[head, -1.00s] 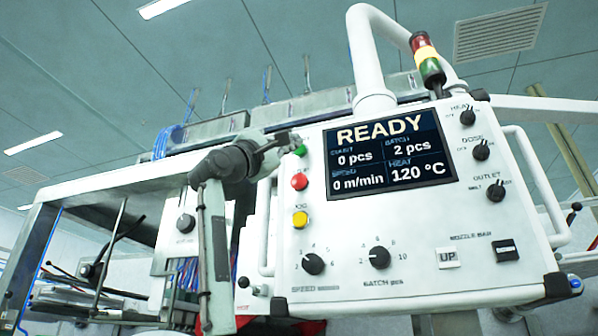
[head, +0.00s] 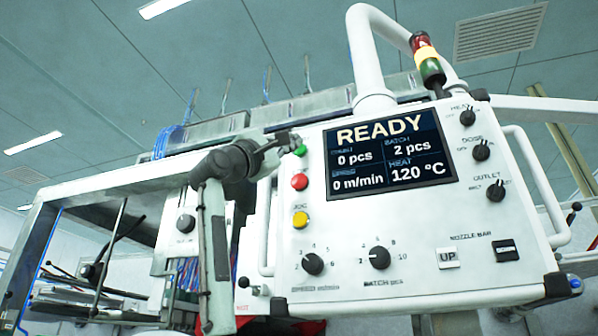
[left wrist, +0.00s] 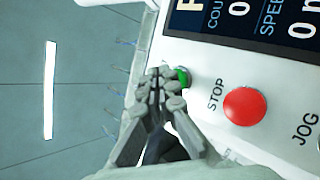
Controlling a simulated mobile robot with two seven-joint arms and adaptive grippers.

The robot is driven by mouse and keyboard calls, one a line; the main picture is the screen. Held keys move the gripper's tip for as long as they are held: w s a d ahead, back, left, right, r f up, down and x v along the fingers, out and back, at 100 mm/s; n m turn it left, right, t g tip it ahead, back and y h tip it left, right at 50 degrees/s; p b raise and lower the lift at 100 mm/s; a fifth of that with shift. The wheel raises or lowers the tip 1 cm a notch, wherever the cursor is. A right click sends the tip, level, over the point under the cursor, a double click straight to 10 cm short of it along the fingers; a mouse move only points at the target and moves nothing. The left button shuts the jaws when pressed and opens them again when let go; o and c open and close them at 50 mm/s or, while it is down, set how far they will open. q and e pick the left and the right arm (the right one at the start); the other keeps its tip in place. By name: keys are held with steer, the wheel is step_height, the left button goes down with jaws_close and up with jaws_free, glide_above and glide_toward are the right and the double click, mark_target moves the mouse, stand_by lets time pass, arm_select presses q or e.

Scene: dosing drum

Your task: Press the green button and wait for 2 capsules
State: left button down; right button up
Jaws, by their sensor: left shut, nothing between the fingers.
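The green button (head: 300,150) is at the top of the button column on the white control panel (head: 400,285). It also shows in the left wrist view (left wrist: 183,77), partly hidden behind the fingers. My left gripper (head: 290,139) is shut and empty, its fingertips right beside the green button; I cannot tell whether they touch it. The left gripper fills the middle of the left wrist view (left wrist: 160,82). The display (head: 390,153) reads READY, 0 pcs count, batch 2 pcs, 0 m/min and 120 °C. No capsules are visible. My right gripper is not in view.
Below the green button are the red stop button (head: 299,181) and the yellow jog button (head: 300,220). Several black knobs and two nozzle bar switches are on the panel. A signal tower (head: 427,60) shows its yellow section lit. A panel handle (head: 266,225) stands under my left gripper.

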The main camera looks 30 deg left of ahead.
arm_select(q)
steer(key=shift+w, duration=0.15)
steer(key=shift+w+a, duration=0.1)
steer(key=shift+w, duration=0.2)
